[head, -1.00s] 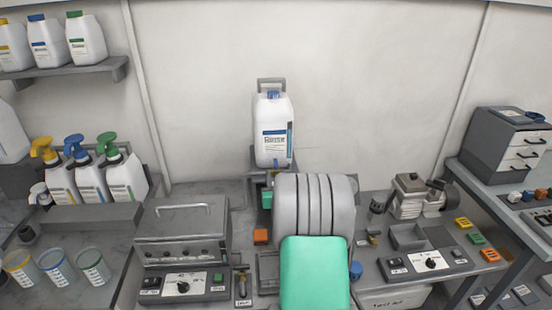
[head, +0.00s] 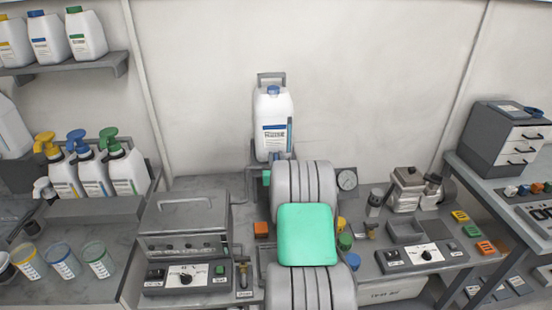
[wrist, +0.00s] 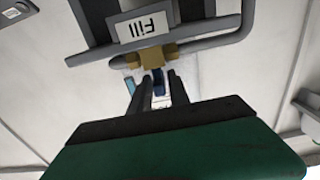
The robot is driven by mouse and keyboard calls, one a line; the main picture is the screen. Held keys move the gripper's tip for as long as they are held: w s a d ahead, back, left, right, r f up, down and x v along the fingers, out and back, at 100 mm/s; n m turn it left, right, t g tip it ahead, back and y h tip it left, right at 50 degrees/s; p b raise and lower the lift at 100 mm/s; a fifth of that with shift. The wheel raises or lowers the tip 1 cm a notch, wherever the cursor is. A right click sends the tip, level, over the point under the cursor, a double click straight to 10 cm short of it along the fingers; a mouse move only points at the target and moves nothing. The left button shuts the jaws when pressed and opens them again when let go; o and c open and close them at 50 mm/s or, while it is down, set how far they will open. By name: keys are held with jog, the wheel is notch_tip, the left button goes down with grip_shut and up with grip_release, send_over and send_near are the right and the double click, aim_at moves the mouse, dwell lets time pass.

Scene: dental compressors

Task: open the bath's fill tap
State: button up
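The fill tap shows in the wrist view as a brass body (wrist: 152,56) under an upside-down "Fill" plate (wrist: 143,27). A narrow blue part (wrist: 158,82), seemingly its handle, lies between the two dark fingers of my gripper (wrist: 159,90). The fingers are apart, one on each side of it; I cannot tell whether they touch it. In the head view my gripper (head: 281,156) is just below the white Rinse bottle (head: 272,112), and my arm hides most of the tap and the bath around it.
A lidded grey unit (head: 184,225) with a control panel stands left of my arm. A metal bar (wrist: 215,40) runs beside the tap in the wrist view.

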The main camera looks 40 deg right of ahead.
grip_shut()
jog(key=shift+f+b, duration=0.1)
jog(key=shift+b, duration=0.4)
